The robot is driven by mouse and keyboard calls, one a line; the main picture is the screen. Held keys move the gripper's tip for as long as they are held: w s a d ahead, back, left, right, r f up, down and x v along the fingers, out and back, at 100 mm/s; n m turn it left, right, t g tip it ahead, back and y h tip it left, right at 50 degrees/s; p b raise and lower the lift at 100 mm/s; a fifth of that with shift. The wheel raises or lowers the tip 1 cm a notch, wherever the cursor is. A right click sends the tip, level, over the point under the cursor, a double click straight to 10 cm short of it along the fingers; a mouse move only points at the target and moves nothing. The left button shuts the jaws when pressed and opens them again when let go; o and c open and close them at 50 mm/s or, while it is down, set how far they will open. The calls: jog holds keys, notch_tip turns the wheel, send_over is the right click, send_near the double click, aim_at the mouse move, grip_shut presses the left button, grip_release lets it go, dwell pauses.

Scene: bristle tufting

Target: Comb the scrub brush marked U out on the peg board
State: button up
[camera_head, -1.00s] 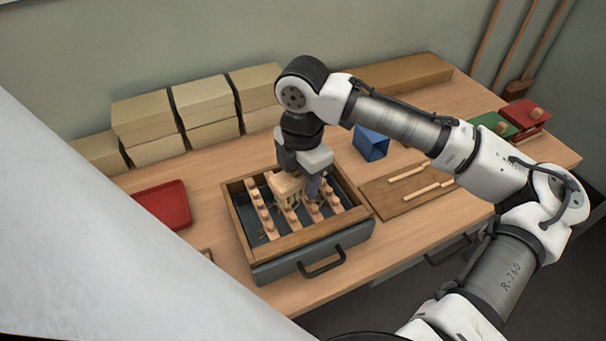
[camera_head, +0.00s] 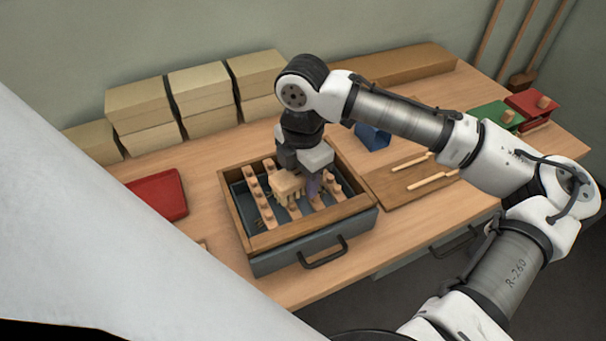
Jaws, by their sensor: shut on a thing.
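My gripper (camera_head: 305,178) points down over the wooden tray. It is shut on a pale wooden scrub brush (camera_head: 286,184), whose bristles face down. The brush is at the pegs of the peg board (camera_head: 256,200), which has several pale slats with short pegs over a dark bed inside the tray. Whether the bristles touch the pegs is too small to tell. No U mark can be read on the brush. My gripper hides part of the brush and the rear of the board.
The wooden tray has a grey front with a dark handle (camera_head: 322,252). A red tray (camera_head: 160,194) lies to the left. A blue block (camera_head: 373,138) and a brown board with pale sticks (camera_head: 408,184) are to the right. Stacked boxes (camera_head: 203,95) line the wall.

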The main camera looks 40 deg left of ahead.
jog(key=shift+f, duration=0.6)
jog(key=shift+a, duration=0.1)
